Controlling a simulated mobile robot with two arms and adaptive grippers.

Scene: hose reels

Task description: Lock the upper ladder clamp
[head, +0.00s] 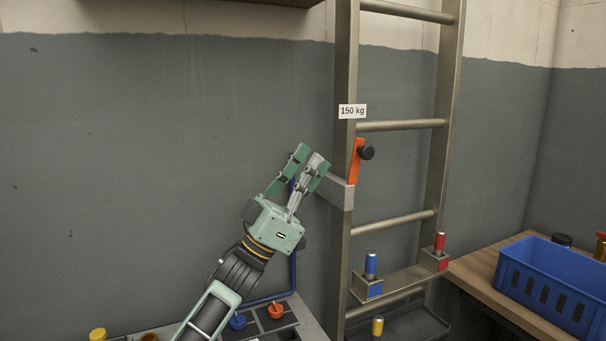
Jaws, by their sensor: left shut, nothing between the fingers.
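The ladder (343,240) stands upright against the wall, with a "150 kg" label on its left rail. The clamp at mid-height on that rail has a grey bracket (341,194) and an orange lever (356,165) with a black knob (367,153). The lever points up, tilted slightly. My left gripper (310,157) is just left of the bracket and rail, pointing up and right. It is shut with nothing held. Its fingertips overlap the bracket's left end in the picture; I cannot tell whether they touch it. My right gripper is out of view.
A crossbar low on the ladder carries a blue cylinder (371,265) and a red cylinder (440,242). A yellow cylinder (377,327) is below. A blue crate (550,285) sits on the wooden bench at right. A panel with coloured knobs (276,310) is below my arm. The wall at left is clear.

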